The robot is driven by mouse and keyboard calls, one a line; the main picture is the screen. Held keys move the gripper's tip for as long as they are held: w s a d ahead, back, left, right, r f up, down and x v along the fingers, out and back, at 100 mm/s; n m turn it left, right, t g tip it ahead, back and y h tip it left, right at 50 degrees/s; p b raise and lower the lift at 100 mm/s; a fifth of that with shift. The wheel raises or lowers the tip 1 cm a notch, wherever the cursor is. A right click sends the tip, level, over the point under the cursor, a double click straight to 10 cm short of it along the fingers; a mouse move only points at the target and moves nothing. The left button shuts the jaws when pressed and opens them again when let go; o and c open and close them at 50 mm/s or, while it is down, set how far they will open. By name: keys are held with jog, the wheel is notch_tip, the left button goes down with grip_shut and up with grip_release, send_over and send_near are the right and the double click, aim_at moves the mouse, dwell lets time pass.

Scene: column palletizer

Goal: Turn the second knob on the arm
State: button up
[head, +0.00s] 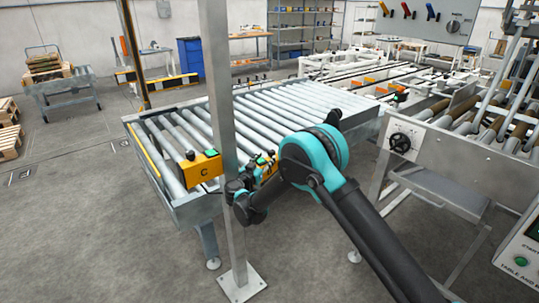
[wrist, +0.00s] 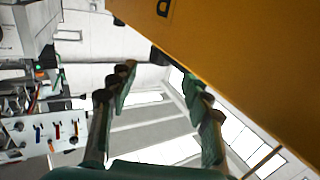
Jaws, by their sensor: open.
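A yellow control box (head: 203,168) marked C sits on the near side of the roller conveyor, with a dark knob (head: 190,155) and a green button (head: 211,153) on top. A second yellow box (head: 269,172) is mostly hidden behind my gripper and arm. In the wrist view a yellow box (wrist: 230,50) with a dark letter fills the upper right. A dark knob-like part (wrist: 158,56) shows at its edge, beyond and between my fingertips. My gripper (wrist: 158,80) is open and empty, its right finger close to the box; contact cannot be told. It also shows in the head view (head: 250,168).
A grey post (head: 229,130) stands beside my gripper in front of the conveyor (head: 280,105). A grey panel (head: 428,15) with coloured levers and a dial hangs at upper right.

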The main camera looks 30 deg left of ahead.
jog(key=shift+s+d, duration=0.15)
jog(key=shift+s, duration=1.1)
jog(key=shift+s+d, duration=0.1)
jog(key=shift+s, duration=1.1)
jog(key=shift+r, duration=0.1)
